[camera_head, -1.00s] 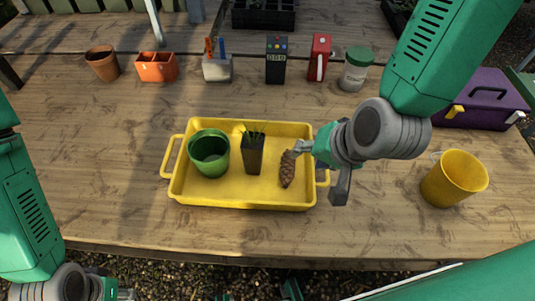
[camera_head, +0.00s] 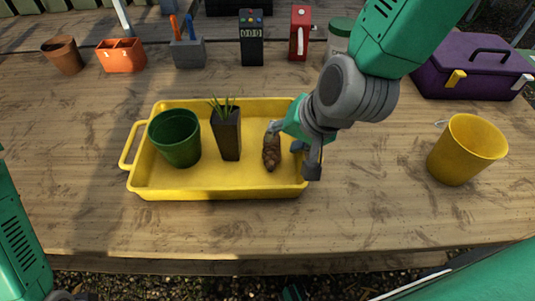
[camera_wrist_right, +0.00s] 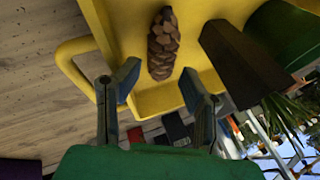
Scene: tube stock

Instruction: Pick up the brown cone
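The brown cone (camera_head: 271,154), scaly like a pine cone, is in the right part of the yellow tray (camera_head: 225,190). In the right wrist view the cone (camera_wrist_right: 163,45) shows between and just beyond the two finger pads. My right gripper (camera_head: 293,145) is at the tray's right end, one finger by the cone's upper end and the other near the right rim. In the right wrist view this gripper (camera_wrist_right: 160,88) is open, with a gap around the cone. I cannot tell whether a finger touches it. My left arm shows at the lower left, its gripper out of view.
A dark planter with grass (camera_head: 227,134) stands left of the cone, and a green pot (camera_head: 175,140) farther left in the tray. Several small items line the back. The front table is clear.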

